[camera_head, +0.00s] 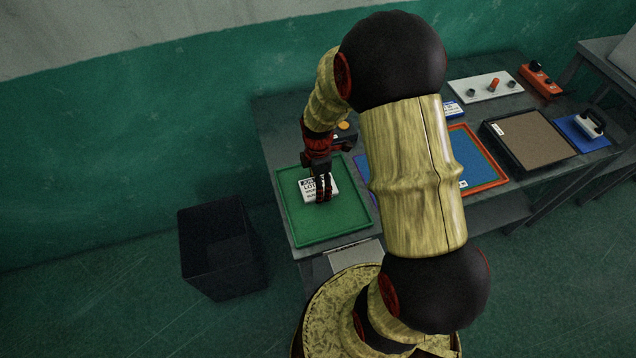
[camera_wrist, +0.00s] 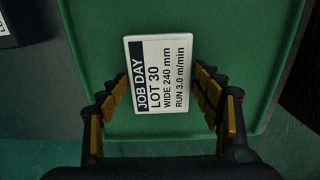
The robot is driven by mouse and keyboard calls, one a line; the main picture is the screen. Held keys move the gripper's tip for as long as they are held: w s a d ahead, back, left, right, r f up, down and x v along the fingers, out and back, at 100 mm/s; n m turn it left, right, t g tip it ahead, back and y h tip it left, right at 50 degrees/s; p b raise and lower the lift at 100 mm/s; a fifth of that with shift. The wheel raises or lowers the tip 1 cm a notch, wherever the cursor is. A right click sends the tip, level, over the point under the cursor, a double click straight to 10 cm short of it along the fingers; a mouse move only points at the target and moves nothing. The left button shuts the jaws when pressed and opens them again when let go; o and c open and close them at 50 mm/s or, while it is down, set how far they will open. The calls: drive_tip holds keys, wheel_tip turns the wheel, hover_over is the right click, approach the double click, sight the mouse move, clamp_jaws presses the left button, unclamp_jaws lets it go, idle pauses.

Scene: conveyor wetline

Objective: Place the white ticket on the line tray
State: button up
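The white ticket (camera_head: 311,187) has a dark header and printed lines. In the wrist view the ticket (camera_wrist: 162,75) reads "JOB DAY, LOT 30" and is slightly tilted. It is over the green tray (camera_head: 300,226), which also fills most of the wrist view (camera_wrist: 230,30). My gripper (camera_head: 324,198) is at the ticket. In the wrist view its fingertips (camera_wrist: 158,78) flank two opposite edges of the ticket, at or very near them. I cannot tell whether they press on it or whether the ticket touches the tray.
Right of my arm are an orange-rimmed blue tray (camera_head: 487,152), a black tray with a brown surface (camera_head: 489,127), a blue mat with a handled block (camera_head: 571,139) and a white control panel (camera_head: 462,91). A dark bin (camera_head: 221,270) stands on the floor at left. My arm hides the bench's middle.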

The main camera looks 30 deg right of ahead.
drive_tip(key=shift+o, duration=1.3)
drive_tip(key=shift+r, duration=0.1)
wheel_tip(320, 180, up, 12)
drive_tip(key=p, duration=0.3)
wheel_tip(320, 180, up, 8)
drive_tip(key=m+t, duration=0.1)
drive_tip(key=m, duration=0.2)
hover_over(311, 194)
drive_tip(key=s+a+r+m+t, duration=0.2)
drive_tip(key=s+a+r+m, duration=0.2)
drive_tip(key=s+r+m, duration=0.2)
drive_tip(key=s+a+r+m+t, duration=0.2)
drive_tip(key=s+a+r+m, duration=0.3)
drive_tip(key=s+r, duration=0.3)
drive_tip(key=shift+a+r+m+t, duration=0.25)
drive_tip(key=shift+r+m+t, duration=0.05)
drive_tip(key=shift+m, duration=0.1)
drive_tip(key=shift+b, duration=0.35)
drive_tip(key=shift+f+b, duration=1.1)
drive_tip(key=shift+f, duration=0.1)
